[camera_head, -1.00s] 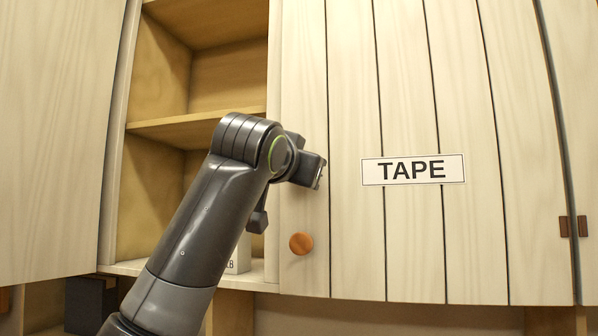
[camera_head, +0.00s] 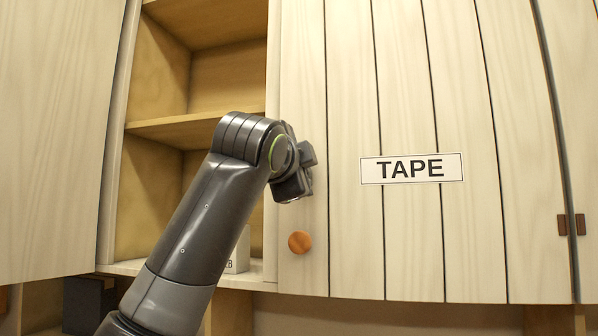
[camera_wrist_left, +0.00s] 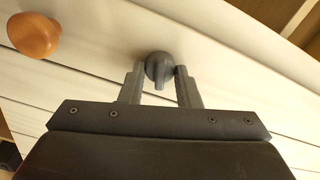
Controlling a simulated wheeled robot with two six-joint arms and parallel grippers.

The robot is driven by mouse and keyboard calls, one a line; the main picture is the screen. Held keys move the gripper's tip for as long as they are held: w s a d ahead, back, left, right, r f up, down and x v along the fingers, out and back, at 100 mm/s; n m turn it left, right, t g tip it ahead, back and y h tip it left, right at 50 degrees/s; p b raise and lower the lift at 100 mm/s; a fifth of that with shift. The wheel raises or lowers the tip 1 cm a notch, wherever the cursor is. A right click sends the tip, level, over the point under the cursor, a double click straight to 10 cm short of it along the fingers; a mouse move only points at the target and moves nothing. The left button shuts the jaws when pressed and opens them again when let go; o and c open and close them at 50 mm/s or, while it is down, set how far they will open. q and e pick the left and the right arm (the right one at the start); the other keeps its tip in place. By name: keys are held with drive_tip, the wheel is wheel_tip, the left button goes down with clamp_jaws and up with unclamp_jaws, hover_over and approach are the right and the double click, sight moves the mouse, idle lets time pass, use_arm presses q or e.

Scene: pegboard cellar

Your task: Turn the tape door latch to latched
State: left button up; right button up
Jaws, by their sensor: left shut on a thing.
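The tape door (camera_head: 410,235) is a pale planked door with a white TAPE label (camera_head: 411,169); it looks closed. My left gripper (camera_wrist_left: 158,80) has its two fingers around the dark grey door latch (camera_wrist_left: 157,66), a rounded knob with a short ridge, and is shut on it. In the head view my left wrist (camera_head: 292,180) is at the door's left edge, above the round orange-brown knob (camera_head: 300,242), and hides the latch and fingertips. That knob also shows at the upper left of the left wrist view (camera_wrist_left: 33,35). My right gripper is not in view.
An open wooden shelf compartment (camera_head: 215,75) lies left of the door, with a small white box (camera_head: 238,250) on its lower board. A pale door panel (camera_head: 50,140) stands at the far left. Brown hinges (camera_head: 571,225) sit at the right edge.

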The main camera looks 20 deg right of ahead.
use_arm(q)
drive_tip(key=shift+f+m, duration=0.1)
drive_tip(key=shift+m, duration=1.5)
drive_tip(key=o, duration=1)
drive_tip(key=shift+c, duration=0.2)
drive_tip(key=b+v, duration=0.9)
drive_tip(key=v, duration=0.8)
